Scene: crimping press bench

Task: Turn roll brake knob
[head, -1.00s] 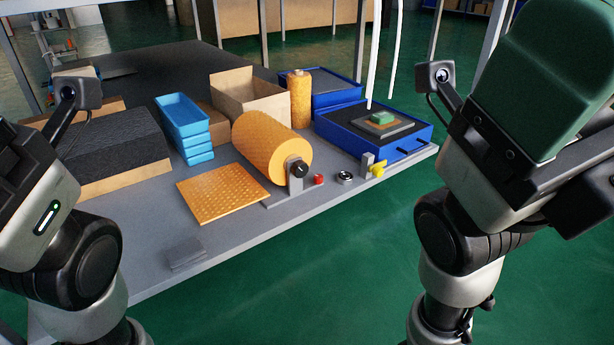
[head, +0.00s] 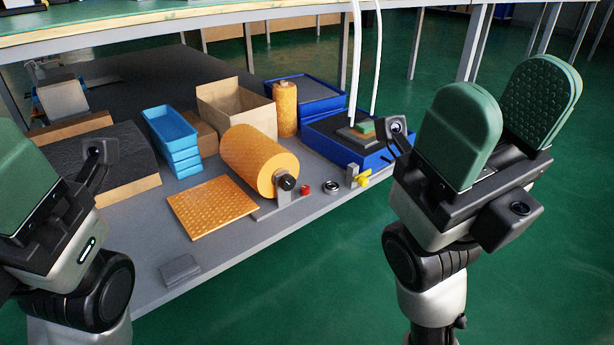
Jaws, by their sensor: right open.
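A yellow-orange textured roll (head: 249,156) lies on a stand on the grey lower shelf. A round black knob (head: 287,182) sits at its near right end, on the grey bracket (head: 283,197). My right gripper (head: 503,108) is open and empty, to the right of the roll and well apart from the knob, with both green pads pointing up. My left gripper (head: 18,185) is at the left edge, partly cut off. Only one green pad of it clearly shows, so its opening cannot be judged. Neither gripper touches the roll or knob.
A red button (head: 305,190), a metal ring (head: 331,187) and a yellow part (head: 363,179) stand right of the knob by the shelf's front edge. Blue trays (head: 171,139), a cardboard box (head: 236,106) and a blue bin (head: 338,152) stand behind. The bench top (head: 190,24) overhangs.

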